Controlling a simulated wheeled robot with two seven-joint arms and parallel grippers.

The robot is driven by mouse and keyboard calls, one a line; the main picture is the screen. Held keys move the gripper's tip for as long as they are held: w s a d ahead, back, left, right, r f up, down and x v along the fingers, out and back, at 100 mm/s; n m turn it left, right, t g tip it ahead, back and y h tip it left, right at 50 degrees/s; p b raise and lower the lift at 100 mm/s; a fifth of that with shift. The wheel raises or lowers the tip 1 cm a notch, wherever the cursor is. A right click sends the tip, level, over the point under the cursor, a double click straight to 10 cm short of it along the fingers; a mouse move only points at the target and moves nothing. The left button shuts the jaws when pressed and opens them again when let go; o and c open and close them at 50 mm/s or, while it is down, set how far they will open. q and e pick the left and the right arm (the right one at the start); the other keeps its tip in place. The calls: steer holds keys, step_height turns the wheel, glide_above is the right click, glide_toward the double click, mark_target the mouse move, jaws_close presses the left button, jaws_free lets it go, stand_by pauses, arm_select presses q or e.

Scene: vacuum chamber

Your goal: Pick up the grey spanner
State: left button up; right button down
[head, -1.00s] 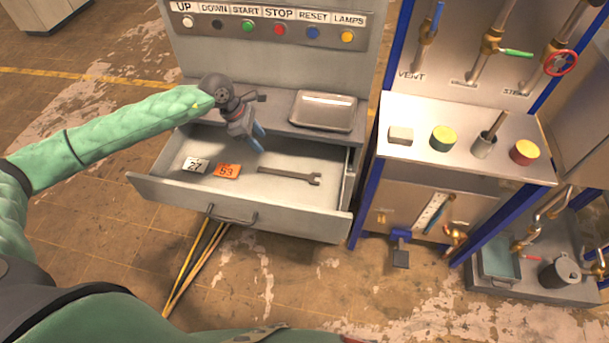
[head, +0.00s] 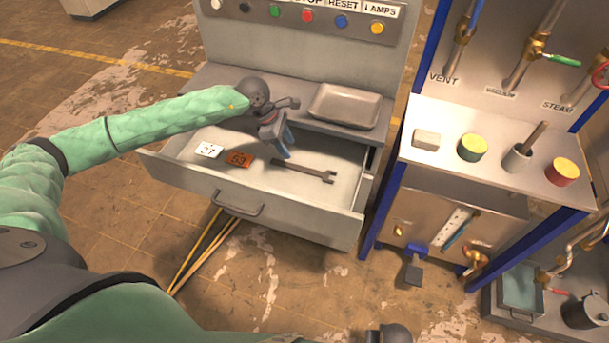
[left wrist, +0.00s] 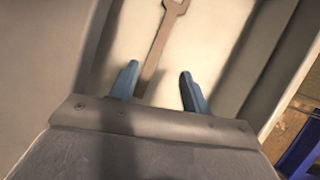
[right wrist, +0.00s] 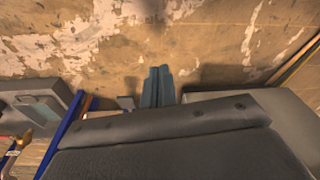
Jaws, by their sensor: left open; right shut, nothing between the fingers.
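The grey spanner (head: 304,171) lies flat in the open drawer (head: 255,188), right of two tags. In the left wrist view the spanner (left wrist: 160,48) has its open jaw at the top, and its shaft runs down between my fingertips. My left gripper (head: 284,147) is open, above the drawer by the spanner's left end; it also shows in the left wrist view (left wrist: 158,85). It is not closed on the spanner. My right gripper (right wrist: 158,76) is shut and empty, over the floor; its finger pads touch each other.
A white tag (head: 208,149) and an orange tag (head: 239,159) lie in the drawer's left part. A metal tray (head: 345,105) sits on the ledge behind. A bench (head: 490,150) with coloured jars stands at the right. Yellow poles (head: 205,250) lie on the floor below the drawer.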

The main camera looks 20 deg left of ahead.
mark_target(302, 168)
step_height(302, 168, up, 7)
steer(key=b, duration=0.1)
arm_select(q)
steer(key=shift+a+p+x, duration=0.2)
steer(key=shift+x, duration=0.95)
steer(key=shift+a+p+x, duration=0.15)
steer(key=shift+x, duration=1.05)
steer(key=p+x, duration=0.2)
steer(key=x, duration=0.2)
steer(key=shift+w+d+f+p, duration=0.15)
steer(key=shift+d+f+p, duration=0.05)
steer(key=shift+p, duration=0.2)
steer(key=shift+w+d+f, duration=0.1)
steer(key=shift+f, duration=0.4)
arm_select(e)
steer(key=s+d+f, duration=0.1)
steer(key=s+f, duration=0.2)
steer(key=f, duration=1)
steer(key=shift+d+f, duration=0.3)
steer(key=shift+f, duration=0.05)
arm_select(q)
steer(key=shift+c, duration=0.4)
arm_select(e)
steer(key=shift+s, duration=0.1)
arm_select(q)
jaws_close()
arm_select(e)
steer(key=shift+s, duration=0.1)
